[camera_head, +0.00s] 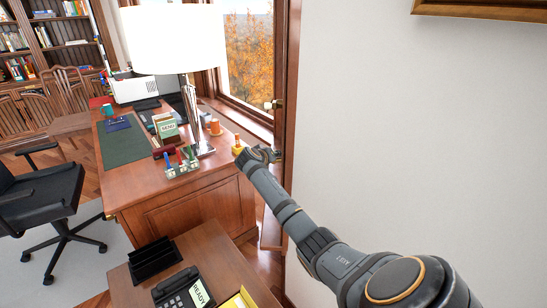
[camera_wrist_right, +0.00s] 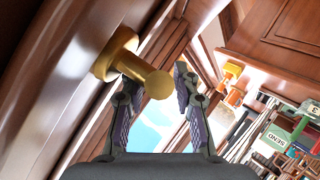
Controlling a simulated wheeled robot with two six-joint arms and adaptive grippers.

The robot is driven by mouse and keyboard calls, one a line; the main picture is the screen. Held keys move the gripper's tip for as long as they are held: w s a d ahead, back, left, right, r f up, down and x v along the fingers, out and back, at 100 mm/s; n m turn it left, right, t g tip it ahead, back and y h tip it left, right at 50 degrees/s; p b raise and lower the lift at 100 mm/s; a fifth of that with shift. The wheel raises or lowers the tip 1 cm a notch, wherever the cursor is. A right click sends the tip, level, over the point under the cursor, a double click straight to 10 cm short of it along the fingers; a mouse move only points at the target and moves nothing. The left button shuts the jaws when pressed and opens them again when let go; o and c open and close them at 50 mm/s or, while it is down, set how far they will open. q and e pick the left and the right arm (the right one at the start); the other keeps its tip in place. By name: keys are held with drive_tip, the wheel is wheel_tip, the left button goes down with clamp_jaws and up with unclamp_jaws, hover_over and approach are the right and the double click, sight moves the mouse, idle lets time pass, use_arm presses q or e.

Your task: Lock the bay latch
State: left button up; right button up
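A round brass knob (camera_wrist_right: 150,78) on a short stem stands out from a brown wooden frame in the right wrist view. It looks like the bay latch. My right gripper (camera_wrist_right: 156,76) is open, with one finger on each side of the knob. Whether a finger touches it, I cannot tell. In the head view my right gripper (camera_head: 263,154) is at the end of the arm, beside the window's wooden frame. A small metal fitting (camera_head: 278,103) shows higher on that frame. My left gripper is not in view.
A wooden desk (camera_head: 180,205) with a lamp (camera_head: 180,40) and several small items stands left of the gripper. A white wall (camera_head: 420,120) is on the right. A telephone (camera_head: 182,290) sits on a lower table in front. An office chair (camera_head: 40,195) is at the left.

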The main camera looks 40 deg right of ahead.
drive_tip(key=v, duration=1.2)
